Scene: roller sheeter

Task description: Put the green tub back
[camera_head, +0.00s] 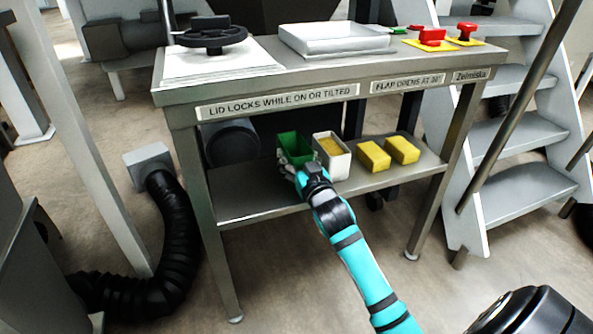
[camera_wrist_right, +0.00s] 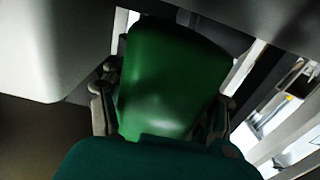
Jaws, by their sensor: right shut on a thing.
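The green tub (camera_head: 293,144) is at the lower shelf of the metal table, left of a white tub with yellow contents (camera_head: 331,157). My right gripper (camera_head: 297,167) is shut on the green tub from the front. In the right wrist view the green tub (camera_wrist_right: 170,80) fills the middle, with gripper fingers on both sides of it. I cannot tell whether the tub's base touches the shelf. My left gripper is not in view.
Two yellow blocks (camera_head: 374,157) lie on the lower shelf (camera_head: 255,205) to the right. The tabletop overhangs the shelf. A handwheel (camera_head: 211,36), a metal tray (camera_head: 331,39) and red buttons (camera_head: 432,37) are on top. A black hose (camera_head: 170,240) lies left; stairs (camera_head: 520,190) stand right.

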